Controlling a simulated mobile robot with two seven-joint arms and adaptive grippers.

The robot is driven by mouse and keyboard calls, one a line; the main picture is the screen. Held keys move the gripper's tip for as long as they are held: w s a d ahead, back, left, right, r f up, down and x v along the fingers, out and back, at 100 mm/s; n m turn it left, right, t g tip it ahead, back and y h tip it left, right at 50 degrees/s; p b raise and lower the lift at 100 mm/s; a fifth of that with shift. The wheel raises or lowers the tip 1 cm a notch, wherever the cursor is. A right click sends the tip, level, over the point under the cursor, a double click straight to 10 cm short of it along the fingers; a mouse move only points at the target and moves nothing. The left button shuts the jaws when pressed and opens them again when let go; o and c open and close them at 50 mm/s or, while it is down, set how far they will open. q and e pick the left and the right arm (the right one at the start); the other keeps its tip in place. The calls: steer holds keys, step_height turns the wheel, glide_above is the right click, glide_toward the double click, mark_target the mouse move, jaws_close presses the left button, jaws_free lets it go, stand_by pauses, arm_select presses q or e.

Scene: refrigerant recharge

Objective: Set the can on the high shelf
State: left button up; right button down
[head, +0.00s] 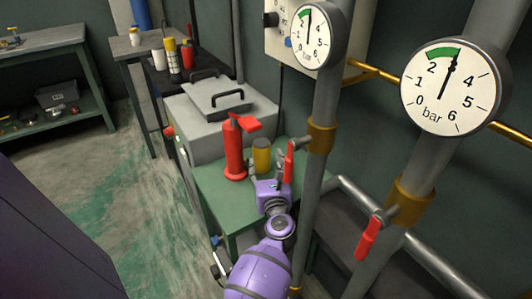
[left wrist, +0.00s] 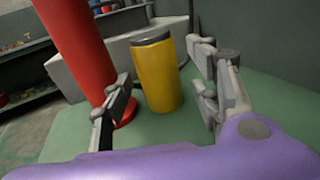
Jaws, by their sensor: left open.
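A yellow can (head: 262,153) with a dark grey top stands upright on a green table (head: 205,185). It also shows in the left wrist view (left wrist: 158,75), just beyond and between my finger pads. My left gripper (head: 267,174) is open, low over the table and pointing at the can. Its two fingers (left wrist: 162,88) are spread with nothing gripped; I cannot tell how far the tips reach alongside the can. No high shelf can be clearly made out. My right gripper is out of view.
A red cylinder with a lever (head: 234,150) stands close left of the can. Upright pipes with gauges (head: 316,35) and red valve handles (head: 367,240) rise on the right. A grey case (head: 215,98) sits behind. Several containers stand on a back table (head: 130,48).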

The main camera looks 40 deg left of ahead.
mark_target(263, 159)
arm_select(q)
steer(key=shift+w+a+r, duration=0.15)
steer(key=shift+w+a, duration=0.15)
steer(key=shift+a, duration=0.15)
steer(key=x, duration=0.5)
steer(key=shift+a+f, duration=0.2)
steer(key=shift+f, duration=0.05)
steer(key=c, duration=1.2)
steer(key=shift+c, duration=0.8)
steer(key=shift+r, duration=0.15)
